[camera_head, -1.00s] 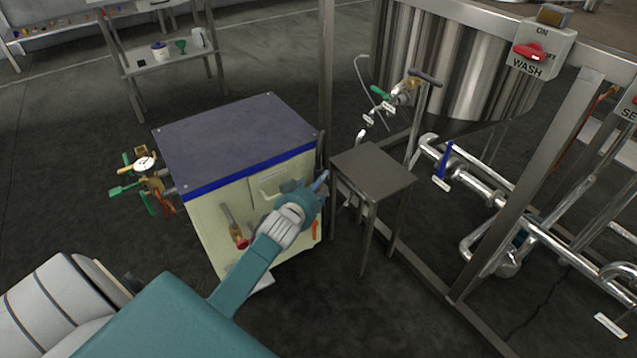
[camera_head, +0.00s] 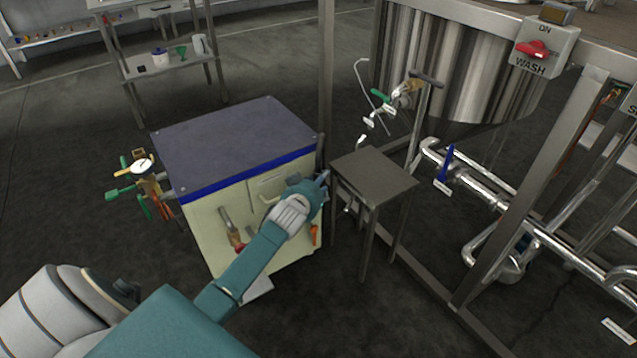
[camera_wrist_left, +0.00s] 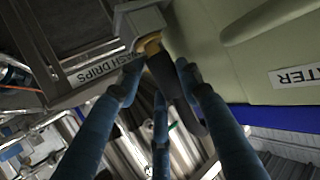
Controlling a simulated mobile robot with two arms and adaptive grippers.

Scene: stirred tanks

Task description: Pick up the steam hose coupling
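In the left wrist view a short brass-yellow fitting (camera_wrist_left: 151,43) with a dark hose-like piece (camera_wrist_left: 163,76) below it sits in a grey holder (camera_wrist_left: 138,20). It looks like the steam hose coupling. My left gripper (camera_wrist_left: 158,68) has its fingers spread on either side of the dark piece, with a third finger below. I cannot tell whether any finger touches it. In the head view my left gripper (camera_head: 322,182) is at the right front corner of the cream cabinet, and its hand hides the coupling. My right gripper is not in view.
The cabinet's dark top (camera_head: 235,145) is clear. A small metal side table (camera_head: 373,176) stands close to the right of my gripper. Frame posts and steel pipes (camera_head: 480,190) of the tank stand further right.

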